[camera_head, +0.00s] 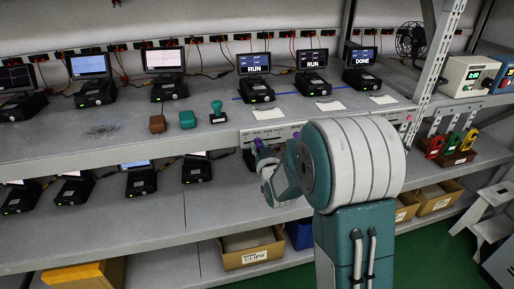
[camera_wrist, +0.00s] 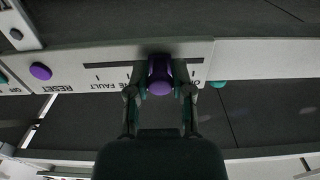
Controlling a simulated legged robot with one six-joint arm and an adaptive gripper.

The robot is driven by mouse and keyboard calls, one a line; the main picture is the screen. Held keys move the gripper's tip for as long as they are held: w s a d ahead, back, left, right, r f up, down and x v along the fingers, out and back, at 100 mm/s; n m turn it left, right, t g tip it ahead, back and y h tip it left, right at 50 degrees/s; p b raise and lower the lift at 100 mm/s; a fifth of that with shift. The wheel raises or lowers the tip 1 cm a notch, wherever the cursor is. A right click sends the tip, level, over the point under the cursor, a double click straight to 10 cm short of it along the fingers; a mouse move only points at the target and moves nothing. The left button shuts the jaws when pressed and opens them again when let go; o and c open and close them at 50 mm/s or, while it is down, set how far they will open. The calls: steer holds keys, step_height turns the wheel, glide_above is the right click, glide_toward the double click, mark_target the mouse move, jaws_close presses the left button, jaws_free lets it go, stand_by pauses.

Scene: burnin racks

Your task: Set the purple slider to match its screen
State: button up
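The purple slider knob (camera_wrist: 160,76) sits on a pale labelled panel (camera_wrist: 110,62) along the shelf's front edge. My gripper (camera_wrist: 160,92) is at the knob, with one finger on each side of it. Whether the fingers press on the knob is too dark to tell. In the head view my gripper (camera_head: 262,160) is at the panel's left part, by a small purple spot. Screens above read RUN (camera_head: 254,64), RUN (camera_head: 312,58) and DONE (camera_head: 360,56). Which screen belongs to the slider is not clear. Panel marks beside the knob are partly hidden, with FAULT legible upside down.
A round purple button (camera_wrist: 40,71) by the word RESET is on the same panel. Teal knobs show at either side. A brown block (camera_head: 157,124), a green block (camera_head: 187,119) and a teal stamp (camera_head: 217,110) stand on the shelf. A rack post (camera_head: 437,60) rises at right.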

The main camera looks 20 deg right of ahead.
steer(key=o, duration=0.4)
steer(key=s, duration=1.1)
steer(key=shift+s, duration=0.4)
steer(key=s+a+r+g, duration=0.1)
steer(key=s+g, duration=0.3)
steer(key=s, duration=0.4)
steer(key=s+a+r+g, duration=0.1)
steer(key=s+r+g, duration=0.2)
steer(key=s, duration=0.5)
steer(key=s+a+r+g, duration=0.1)
steer(key=s+r+g, duration=0.1)
steer(key=s+g, duration=0.3)
steer(key=shift+s+a, duration=0.15)
steer(key=shift+s, duration=0.9)
steer(key=shift+s+a, duration=0.15)
steer(key=shift+s, duration=0.85)
